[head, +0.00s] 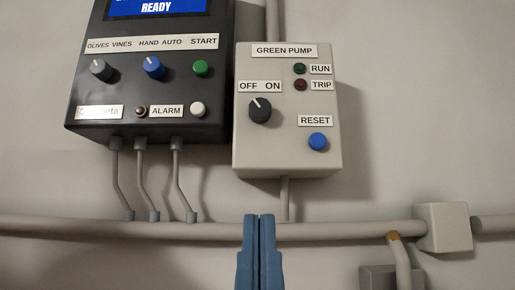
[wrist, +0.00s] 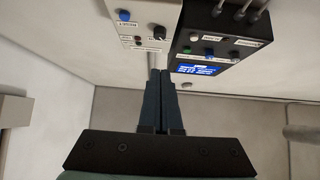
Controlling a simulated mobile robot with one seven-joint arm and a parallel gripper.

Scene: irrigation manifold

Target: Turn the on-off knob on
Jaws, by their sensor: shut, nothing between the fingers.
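The on-off knob (head: 260,110) is a round black knob on the grey GREEN PUMP box (head: 244,156), below the labels OFF and ON. Its white mark points up and left, toward OFF. The knob also shows in the wrist view (wrist: 160,33), where the boxes appear upside down. My gripper (head: 259,216) has its blue fingers shut together and empty. In the head view the fingertips are below the knob and the box, in front of the horizontal pipe. In the wrist view the fingertips (wrist: 160,72) point toward the boxes, apart from the knob.
The box also carries a blue RESET button (head: 318,142) and dark RUN (head: 299,68) and TRIP (head: 300,85) lamps. A black controller (head: 80,80) with knobs and buttons hangs close at its left. A horizontal pipe (head: 340,230) runs below. The wall at right is bare.

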